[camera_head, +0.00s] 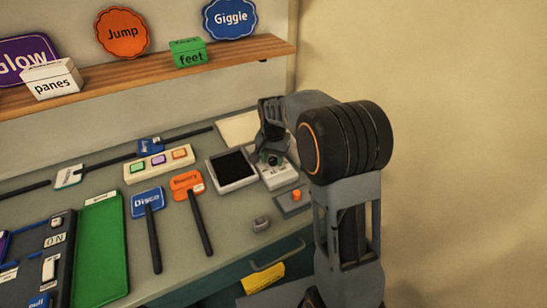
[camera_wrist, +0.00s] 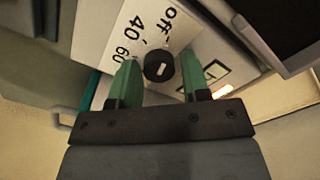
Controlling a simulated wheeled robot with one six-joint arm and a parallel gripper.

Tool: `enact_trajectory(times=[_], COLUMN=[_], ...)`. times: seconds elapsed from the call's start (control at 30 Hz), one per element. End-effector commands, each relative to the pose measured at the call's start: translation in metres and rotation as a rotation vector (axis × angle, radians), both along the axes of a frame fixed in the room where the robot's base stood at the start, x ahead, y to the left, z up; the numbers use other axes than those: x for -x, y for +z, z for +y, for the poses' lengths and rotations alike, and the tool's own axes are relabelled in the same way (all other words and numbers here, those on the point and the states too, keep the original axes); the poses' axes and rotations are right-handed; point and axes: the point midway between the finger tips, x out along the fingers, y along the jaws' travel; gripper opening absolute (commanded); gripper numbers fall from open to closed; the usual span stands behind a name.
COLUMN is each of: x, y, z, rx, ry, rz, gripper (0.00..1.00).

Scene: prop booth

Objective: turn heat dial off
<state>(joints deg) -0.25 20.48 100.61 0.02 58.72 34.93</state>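The heat dial (camera_wrist: 158,66) is a round black knob with a pale mark, set on a white panel (camera_wrist: 108,28) printed with "off", "40" and "60". In the wrist view my gripper (camera_wrist: 160,72) has its two green fingers apart, one on each side of the knob. I see gaps between the fingers and the knob, so it does not look gripped. In the head view my gripper (camera_head: 272,158) is over the white dial unit (camera_head: 276,178), and the arm partly hides the knob there.
A black-screened white box (camera_head: 233,170) stands just left of the dial unit. An orange knob on a grey plate (camera_head: 291,203) is in front. Paddle signs (camera_head: 187,182) and a green tray (camera_head: 100,250) lie further left. A wooden shelf (camera_head: 140,76) runs above.

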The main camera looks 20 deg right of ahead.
Motion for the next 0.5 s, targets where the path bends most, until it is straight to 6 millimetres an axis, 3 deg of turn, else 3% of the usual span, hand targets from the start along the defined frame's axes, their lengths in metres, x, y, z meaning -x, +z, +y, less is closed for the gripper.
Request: enact_trajectory(times=[0.13, 0.5], x=[0.0004, 0.0003], y=[-0.0004, 0.0088], z=[0.0, -0.0001], rx=[0.0, 0.0], ry=[0.001, 0.001], rz=[0.001, 0.001], gripper=[0.57, 0.57])
